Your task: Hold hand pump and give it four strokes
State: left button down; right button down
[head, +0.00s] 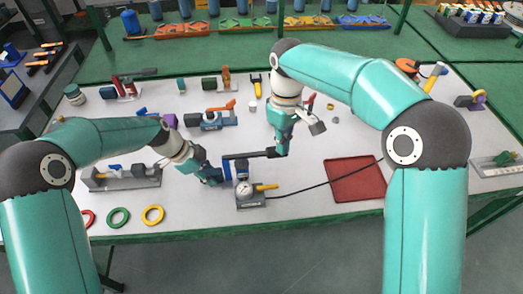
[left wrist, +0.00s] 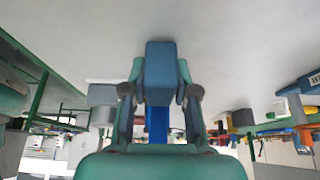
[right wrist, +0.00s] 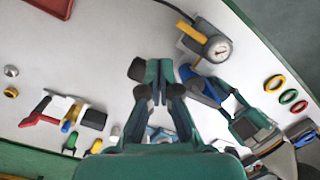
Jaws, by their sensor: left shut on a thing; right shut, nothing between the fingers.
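The hand pump (head: 250,198) stands near the table's front edge, with a round white gauge, a yellow lever and a blue body. Its handle bar (head: 250,155) reaches right and ends in a black grip. My left gripper (head: 216,178) is shut on the pump's blue part, a blue block (left wrist: 160,65) in the left wrist view. My right gripper (head: 280,150) is shut and empty beside the black grip; whether it touches is unclear. In the right wrist view its closed fingertips (right wrist: 157,72) are beside the dark grip (right wrist: 137,69), with the gauge (right wrist: 217,47) beyond.
A black hose runs right from the pump to the red mat (head: 355,180). Green and yellow rings (head: 153,215) lie at the front left. A grey tray (head: 122,178) is left of my left gripper. A blue vise-like tool (head: 212,120) and small parts stand behind.

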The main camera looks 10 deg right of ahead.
jog(key=shift+m+t, duration=0.5)
jog(key=shift+t, duration=0.2)
jog(key=w+r, duration=0.1)
jog(key=r, duration=0.1)
jog(key=w+r, duration=0.2)
jog(key=shift+a+r, duration=0.1)
jog(key=shift+a, duration=0.1)
jog(key=shift+f, duration=3.25)
jog(key=shift+f, duration=2.2)
jog(key=shift+w+r, duration=0.1)
jog(key=shift+r, duration=2.05)
